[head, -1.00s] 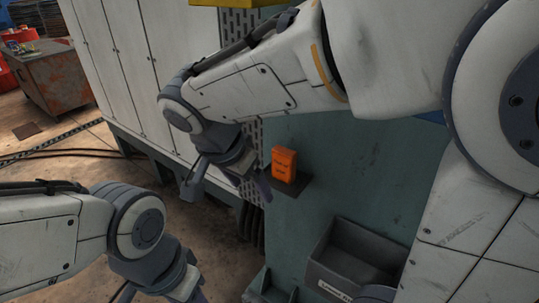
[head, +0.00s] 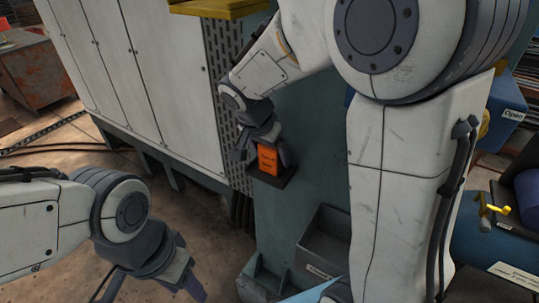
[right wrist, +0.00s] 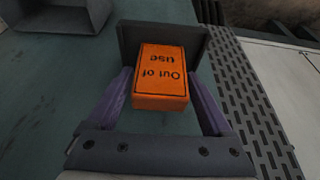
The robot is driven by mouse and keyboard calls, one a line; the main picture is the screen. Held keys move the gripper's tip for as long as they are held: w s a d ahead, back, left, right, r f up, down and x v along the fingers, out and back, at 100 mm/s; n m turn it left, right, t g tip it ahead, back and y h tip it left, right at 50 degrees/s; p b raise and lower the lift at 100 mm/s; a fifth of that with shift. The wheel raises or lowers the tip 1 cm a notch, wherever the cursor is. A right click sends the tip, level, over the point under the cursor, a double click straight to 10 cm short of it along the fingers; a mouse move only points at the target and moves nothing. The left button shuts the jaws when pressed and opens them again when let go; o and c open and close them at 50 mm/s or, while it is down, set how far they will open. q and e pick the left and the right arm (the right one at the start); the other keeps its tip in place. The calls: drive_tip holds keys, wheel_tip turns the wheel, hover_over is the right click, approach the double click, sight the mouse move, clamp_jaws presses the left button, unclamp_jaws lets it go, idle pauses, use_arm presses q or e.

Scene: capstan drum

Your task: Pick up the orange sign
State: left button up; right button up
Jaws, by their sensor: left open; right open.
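The orange sign (head: 268,159) stands upright on a small dark shelf (head: 287,174) fixed to the green panel. In the right wrist view the sign (right wrist: 160,77) reads "Out of use", upside down, against the dark shelf (right wrist: 128,36). My right gripper (head: 262,157) is at the sign, its jaws open. In the right wrist view its two purple fingers (right wrist: 162,103) stand one on each side of the sign, with small gaps showing. My left gripper (head: 160,291) is open and empty, low at the left, far from the sign.
A grey open bin (head: 325,240) is fixed to the green panel (head: 300,120) below and right of the shelf. White cabinets (head: 150,80) with a perforated strip stand to the left. A blue surface with a yellow valve handle (head: 492,209) is at the right.

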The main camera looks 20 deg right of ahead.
drive_tip(key=shift+x, duration=1.2)
drive_tip(key=c, duration=1.2)
